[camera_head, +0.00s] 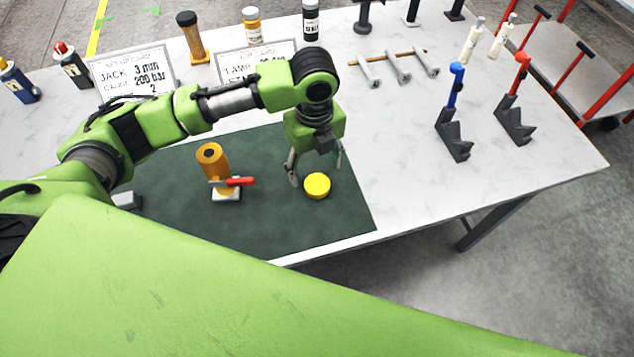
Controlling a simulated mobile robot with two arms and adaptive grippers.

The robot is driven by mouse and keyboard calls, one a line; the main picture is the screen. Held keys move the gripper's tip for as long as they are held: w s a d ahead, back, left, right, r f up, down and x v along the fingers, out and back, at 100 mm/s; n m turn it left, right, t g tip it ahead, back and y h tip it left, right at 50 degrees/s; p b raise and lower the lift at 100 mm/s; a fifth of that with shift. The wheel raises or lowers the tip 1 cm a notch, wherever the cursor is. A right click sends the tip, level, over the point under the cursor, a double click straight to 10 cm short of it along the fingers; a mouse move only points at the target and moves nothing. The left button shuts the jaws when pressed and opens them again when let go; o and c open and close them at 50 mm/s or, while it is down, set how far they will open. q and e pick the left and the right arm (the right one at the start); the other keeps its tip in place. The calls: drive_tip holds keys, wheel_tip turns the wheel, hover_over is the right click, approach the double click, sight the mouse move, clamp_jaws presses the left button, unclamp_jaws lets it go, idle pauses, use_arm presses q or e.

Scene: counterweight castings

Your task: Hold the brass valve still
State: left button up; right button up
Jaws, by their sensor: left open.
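The brass valve (209,158) is an orange-gold cylinder with a dark opening in its top. It stands on the dark green mat (270,230), left of centre, above a small pale block (226,195). A red lever (241,181) sticks out to the right near its foot. A yellow round disc (317,186) lies on the mat just below the fingers in the picture. My right gripper is not in view.
Two printed signs (132,72) stand behind the mat, with bottles (252,25) and a brass-coloured tool (193,38) near them. Blue-handled (454,115) and red-handled (516,100) stands are at the right. The table between the mat and these stands is clear.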

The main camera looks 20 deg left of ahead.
sight(316, 182)
use_arm(q)
wheel_tip(316, 182, down, 5)
drive_tip(key=shift+d+p, duration=0.1)
drive_tip(key=shift+p, duration=0.55)
drive_tip(key=c, duration=0.8)
